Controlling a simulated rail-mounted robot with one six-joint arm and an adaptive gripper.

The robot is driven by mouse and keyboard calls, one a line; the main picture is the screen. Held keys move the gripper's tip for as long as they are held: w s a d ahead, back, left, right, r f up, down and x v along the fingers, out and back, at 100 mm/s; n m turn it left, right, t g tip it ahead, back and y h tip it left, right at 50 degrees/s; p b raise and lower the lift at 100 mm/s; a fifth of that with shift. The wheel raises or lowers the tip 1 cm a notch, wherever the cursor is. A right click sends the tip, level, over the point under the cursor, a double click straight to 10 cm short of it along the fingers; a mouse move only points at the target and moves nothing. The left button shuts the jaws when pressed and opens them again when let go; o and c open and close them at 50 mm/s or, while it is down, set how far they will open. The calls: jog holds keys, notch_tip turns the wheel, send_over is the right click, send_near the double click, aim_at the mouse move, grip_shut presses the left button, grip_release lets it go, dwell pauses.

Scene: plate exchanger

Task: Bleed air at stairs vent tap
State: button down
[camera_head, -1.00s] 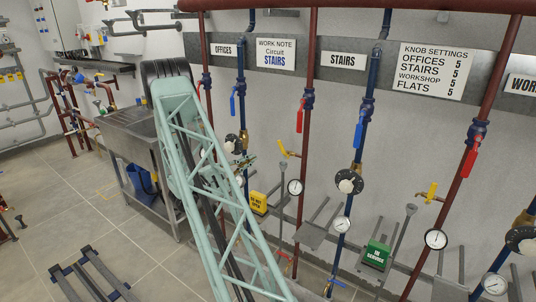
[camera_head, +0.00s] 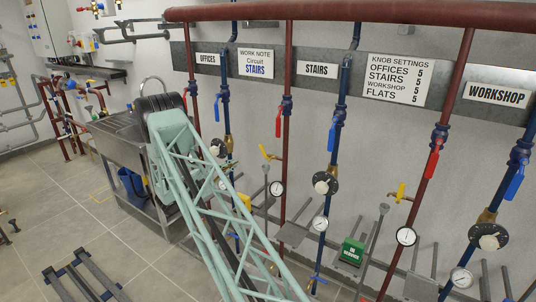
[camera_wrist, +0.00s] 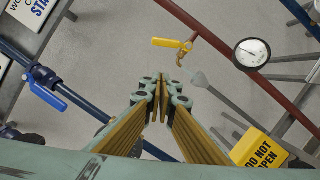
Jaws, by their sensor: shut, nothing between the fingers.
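The yellow-handled vent tap (camera_head: 268,153) sits on a short branch of the red pipe (camera_head: 287,120) at the STAIRS label (camera_head: 316,70). In the wrist view the tap (camera_wrist: 172,43) shows above the fingertips, its lever pointing left and its copper spout bending down. My gripper (camera_wrist: 159,96) is shut and empty, apart from the tap in that picture. A grey funnel-shaped drain (camera_wrist: 197,79) lies just below the spout. In the head view my gripper is not clearly visible near the lattice arm. The work note (camera_head: 257,64) reads Circuit STAIRS.
A white gauge (camera_wrist: 252,53) sits right of the tap. A yellow DO NOT OPEN box (camera_wrist: 258,150) is at lower right. A blue-levered valve (camera_wrist: 48,95) is at left. A green IN SERVICE box (camera_head: 352,250) stands farther right.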

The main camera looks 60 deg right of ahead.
aim_at(264, 153)
jog(key=shift+w, duration=0.1)
dwell(0.4)
jog(key=s+d+r+b, duration=0.2)
jog(key=s+d, duration=0.4)
jog(key=d, duration=0.3)
jog(key=shift+d+r, duration=0.25)
jog(key=shift+r, duration=0.2)
dwell(0.4)
jog(key=shift+w+a+r, duration=0.1)
dwell(0.6)
